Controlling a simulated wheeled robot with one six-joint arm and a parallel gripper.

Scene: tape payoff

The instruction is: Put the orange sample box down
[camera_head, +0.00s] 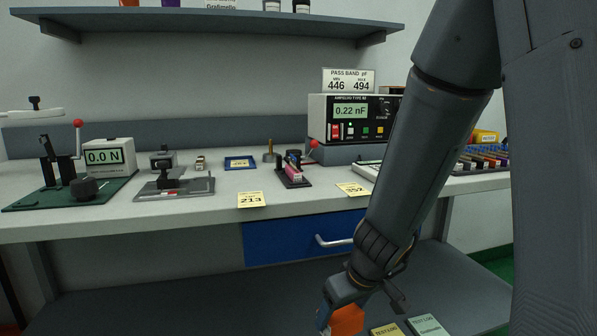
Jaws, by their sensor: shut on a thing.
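An orange sample box (347,321) shows at the bottom edge of the head view, cut off by the frame. My gripper (340,308) is shut on it and holds it low, in front of the workbench's lower shelf. My arm comes down from the upper right to it. The underside of the box is out of frame, so I cannot tell whether it touches anything.
The lower shelf (180,290) is mostly bare on the left. A yellow log book (387,330) and a green one (428,325) lie right of the box. A blue drawer (285,240) is shut above. Instruments and yellow tags crowd the bench top (110,218).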

